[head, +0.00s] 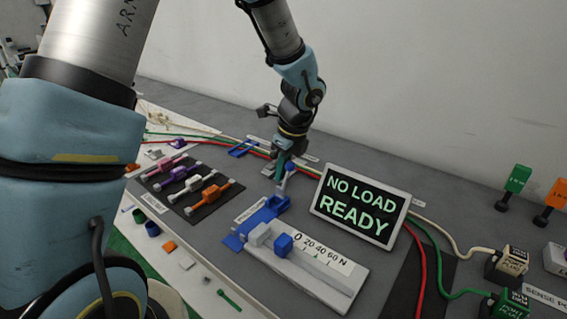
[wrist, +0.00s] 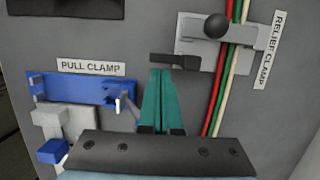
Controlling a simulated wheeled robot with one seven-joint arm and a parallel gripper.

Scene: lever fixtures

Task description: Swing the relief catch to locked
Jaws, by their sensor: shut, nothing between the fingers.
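The relief clamp (wrist: 200,52) is a light grey plate fixture with a "RELIEF CLAMP" label beside it at the upper right of the wrist view. It carries a round dark knob (wrist: 217,27) and a flat black bar (wrist: 175,61) that sticks out to the left. I cannot tell which of these is the catch. Red, green and white cables run across the fixture. My gripper (wrist: 163,78) is shut and empty, its green fingers just below the black bar; contact is unclear. In the head view my gripper (head: 283,170) largely hides the clamp.
The blue pull clamp (wrist: 85,88) lies left of my fingers, with a pale lever (wrist: 127,103) close by. In the head view a "NO LOAD READY" display (head: 361,205) stands to the right, a force slide (head: 315,265) in front, and coloured connectors (head: 190,188) to the left.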

